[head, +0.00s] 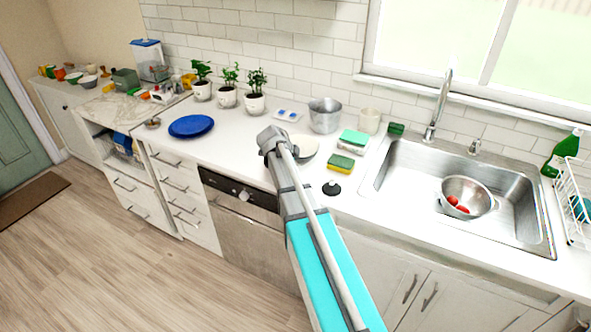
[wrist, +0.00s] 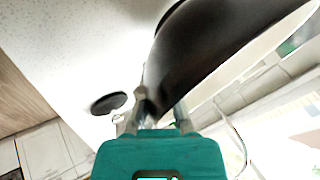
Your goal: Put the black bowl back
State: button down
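The black bowl (wrist: 215,50) fills the upper right of the wrist view, with a dark outside and a pale strip along its edge. In the head view a pale-looking bowl (head: 307,148) on or just above the counter shows beside the end of my arm, partly hidden by it; it is probably the same bowl. My gripper (wrist: 160,108) is at the bowl's edge, with dark bowl wall showing between the fingers. The view does not show clearly whether they press on it. In the head view the fingers are hidden behind my arm.
A black round stopper (head: 332,188) and sponges (head: 341,163) lie near the bowl. A metal pot (head: 325,115) and cup (head: 369,120) stand behind. The sink (head: 403,180) holds a colander (head: 467,195). A blue plate (head: 191,126) lies left, with clear counter between.

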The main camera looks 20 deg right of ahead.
jog(key=shift+f+b, duration=0.8)
jog(key=shift+f, duration=0.35)
jog(key=c, duration=0.8)
grip_release()
jog(key=shift+p+v, duration=0.9)
jog(key=shift+v, duration=0.25)
jog(key=p+v, duration=0.7)
jog(key=v, duration=0.2)
jog(key=shift+a+r+p, duration=0.25)
jog(key=shift+r+p, duration=0.1)
jog(key=shift+s, duration=0.15)
